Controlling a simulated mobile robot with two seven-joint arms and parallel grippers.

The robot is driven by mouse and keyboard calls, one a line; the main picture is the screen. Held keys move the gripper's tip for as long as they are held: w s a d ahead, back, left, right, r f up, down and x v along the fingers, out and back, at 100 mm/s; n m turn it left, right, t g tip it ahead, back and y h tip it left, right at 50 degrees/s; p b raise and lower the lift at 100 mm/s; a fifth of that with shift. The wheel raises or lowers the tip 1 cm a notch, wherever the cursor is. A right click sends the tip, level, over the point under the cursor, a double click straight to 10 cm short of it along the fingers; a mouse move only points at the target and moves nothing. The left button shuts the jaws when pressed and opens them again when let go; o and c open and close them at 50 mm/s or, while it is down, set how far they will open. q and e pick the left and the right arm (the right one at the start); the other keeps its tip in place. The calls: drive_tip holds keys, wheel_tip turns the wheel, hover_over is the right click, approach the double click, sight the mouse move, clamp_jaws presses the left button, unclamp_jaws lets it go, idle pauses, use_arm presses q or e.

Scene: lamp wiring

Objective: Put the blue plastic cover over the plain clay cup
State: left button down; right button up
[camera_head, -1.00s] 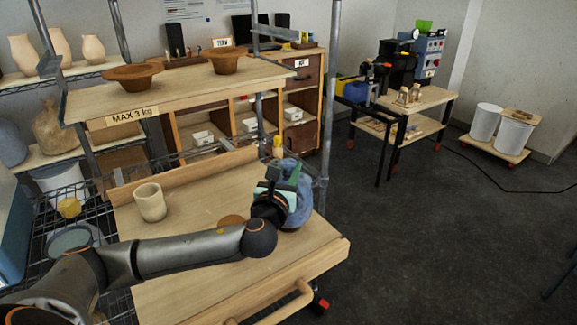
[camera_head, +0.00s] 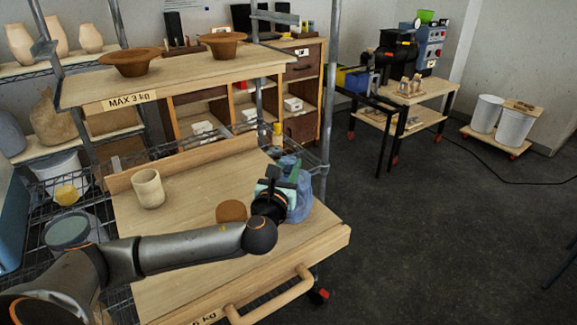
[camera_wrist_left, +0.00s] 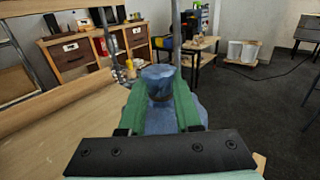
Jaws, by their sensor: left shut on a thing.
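The plain clay cup (camera_head: 148,188) is cream-coloured and stands upright and uncovered at the left of the wooden tray top. The blue plastic cover (camera_head: 300,200) is at the tray's right edge. My left gripper (camera_head: 280,185) is shut on it, well to the right of the cup. In the left wrist view the crumpled blue cover (camera_wrist_left: 158,72) shows between and beyond the green fingers (camera_wrist_left: 158,108). Its lower part is hidden by the gripper. I cannot tell whether it touches the tray or has something inside it. My right gripper is not in view.
A shelf (camera_head: 190,80) with brown bowls overhangs behind. A metal post (camera_head: 331,100) stands just behind the cover. The tray's front left is partly covered by my arm.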

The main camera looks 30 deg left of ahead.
use_arm(q)
drive_tip(key=shift+f, duration=0.4)
drive_tip(key=c, duration=0.5)
unclamp_jaws()
drive_tip(key=b+v, duration=0.1)
drive_tip(key=v, duration=1.1)
drive_tip(key=shift+s+d, duration=0.15)
drive_tip(key=shift+s, duration=0.05)
